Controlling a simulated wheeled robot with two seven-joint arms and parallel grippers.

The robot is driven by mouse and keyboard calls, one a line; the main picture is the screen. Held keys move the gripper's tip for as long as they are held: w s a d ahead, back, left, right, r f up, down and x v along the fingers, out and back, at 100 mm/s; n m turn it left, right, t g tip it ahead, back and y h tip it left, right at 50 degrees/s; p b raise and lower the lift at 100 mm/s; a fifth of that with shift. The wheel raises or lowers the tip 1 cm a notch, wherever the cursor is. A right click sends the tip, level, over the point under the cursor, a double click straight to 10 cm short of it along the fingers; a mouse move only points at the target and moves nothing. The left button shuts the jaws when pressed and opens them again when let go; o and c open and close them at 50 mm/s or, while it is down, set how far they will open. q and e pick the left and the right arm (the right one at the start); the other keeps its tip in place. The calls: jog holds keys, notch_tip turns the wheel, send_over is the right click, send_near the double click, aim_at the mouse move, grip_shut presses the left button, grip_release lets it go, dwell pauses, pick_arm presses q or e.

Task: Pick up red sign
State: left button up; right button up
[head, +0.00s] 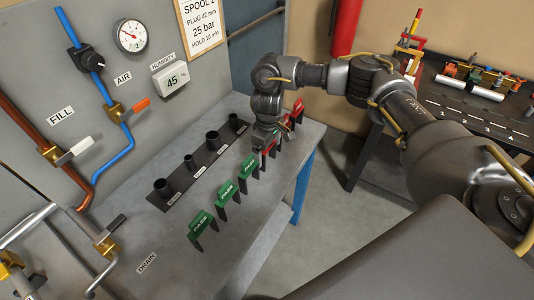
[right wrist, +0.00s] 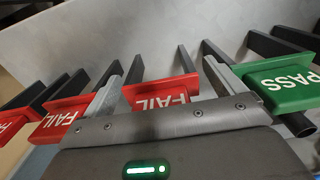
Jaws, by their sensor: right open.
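Red FAIL signs with dark legs stand in a row on the grey bench; in the head view one shows beside my right gripper (head: 264,138) and another red sign (head: 298,109) is farther back. In the right wrist view my right gripper (right wrist: 162,64) is open, with one finger on each side of a red FAIL sign (right wrist: 160,93). I cannot tell whether the fingers touch it. More red signs (right wrist: 70,115) stand to the left, and a green PASS sign (right wrist: 285,82) is just right of the right finger. My left gripper is not in view.
Several green signs (head: 249,168) continue the row toward the front of the bench (head: 235,262). A dark strip with upright sockets (head: 190,161) lies behind them. A panel with pipes and valves (head: 125,110) rises at left. A second table (head: 480,110) stands at back right.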

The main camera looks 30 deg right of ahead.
jog(key=c, duration=1.1)
notch_tip(320, 180, up, 10)
jog(key=shift+r, duration=0.1)
